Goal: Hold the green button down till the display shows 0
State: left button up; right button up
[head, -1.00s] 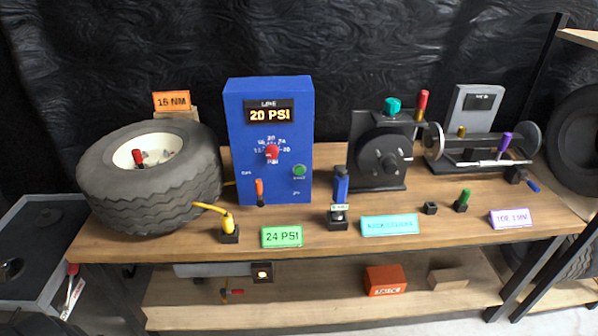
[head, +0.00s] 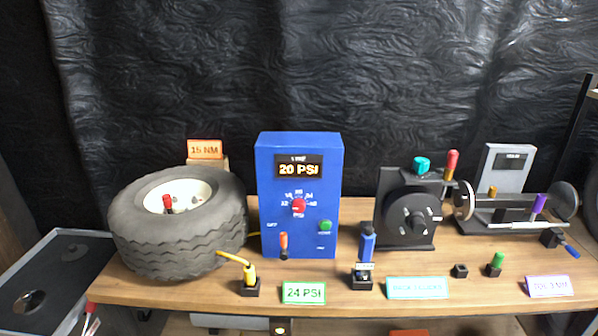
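A blue control box (head: 266,190) stands upright on the wooden bench. Its display (head: 299,169) reads "20 PSI" in lit digits. The green button (head: 325,226) is on the lower right of the box face, with nothing touching it. A red knob (head: 298,206) sits mid-face inside a ring of numbers, and an orange-handled lever (head: 284,243) is at the lower left. Neither of my grippers shows in the head view.
A tire (head: 170,243) lies left of the box, with a yellow hose fitting (head: 248,273) before it. A blue-handled tool (head: 367,243) stands right of the box. A black wheel device (head: 408,218) is further right. Tags line the bench's front edge (head: 200,300).

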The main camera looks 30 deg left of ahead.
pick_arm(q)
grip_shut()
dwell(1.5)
